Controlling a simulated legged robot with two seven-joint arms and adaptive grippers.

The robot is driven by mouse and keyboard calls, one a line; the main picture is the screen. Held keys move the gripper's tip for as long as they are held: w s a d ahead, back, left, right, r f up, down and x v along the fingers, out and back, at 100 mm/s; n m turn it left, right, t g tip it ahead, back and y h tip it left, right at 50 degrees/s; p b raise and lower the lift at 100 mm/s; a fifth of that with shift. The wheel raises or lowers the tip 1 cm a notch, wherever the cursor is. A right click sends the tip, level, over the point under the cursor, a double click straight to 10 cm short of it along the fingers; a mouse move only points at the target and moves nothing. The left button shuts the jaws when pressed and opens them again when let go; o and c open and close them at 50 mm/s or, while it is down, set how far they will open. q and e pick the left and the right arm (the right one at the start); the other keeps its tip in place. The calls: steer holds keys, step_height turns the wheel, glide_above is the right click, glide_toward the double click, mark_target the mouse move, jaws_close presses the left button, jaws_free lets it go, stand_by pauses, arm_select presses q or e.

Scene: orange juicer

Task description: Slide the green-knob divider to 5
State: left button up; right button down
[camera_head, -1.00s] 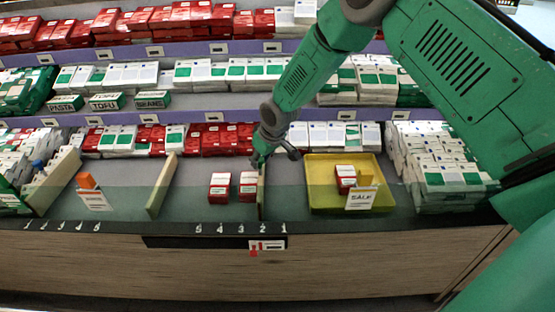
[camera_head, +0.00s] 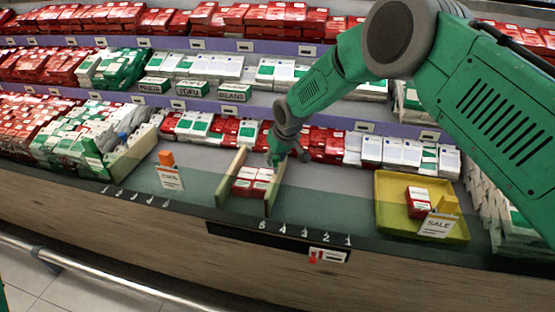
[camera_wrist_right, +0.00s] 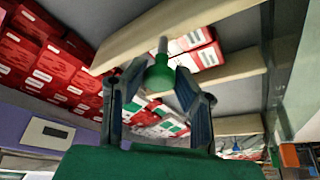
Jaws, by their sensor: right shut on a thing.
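The divider (camera_head: 277,184) is an upright pale board on the dark shelf. Its front end is beside the 5 of the right-hand number scale (camera_head: 305,233). My right gripper (camera_head: 290,152) is at the divider's upper back part. In the right wrist view its two fingers are closed around the green knob (camera_wrist_right: 160,77), which has a grey stem running up to a pale board. Red-and-white boxes (camera_head: 252,180) stand left of the divider, between it and another pale divider (camera_head: 231,175). My left gripper is not in view.
A yellow tray (camera_head: 385,215) with a SALE sign (camera_head: 437,225) stands to the right. A small sign (camera_head: 170,178) with an orange block (camera_head: 166,158) stands to the left. The shelf is bare between the divider and the tray. Rows of boxes line the back.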

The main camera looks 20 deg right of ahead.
steer(key=shift+w+a+r, duration=0.1)
steer(key=shift+w+r, duration=0.3)
steer(key=shift+r, duration=0.1)
steer(key=c, duration=1.3)
jaws_free()
steer(key=shift+s+a, duration=0.15)
steer(key=shift+a, duration=0.25)
steer(key=v, duration=1.1)
steer(key=shift+s+r, duration=0.15)
steer(key=shift+r, duration=0.1)
steer(key=shift+d, duration=0.3)
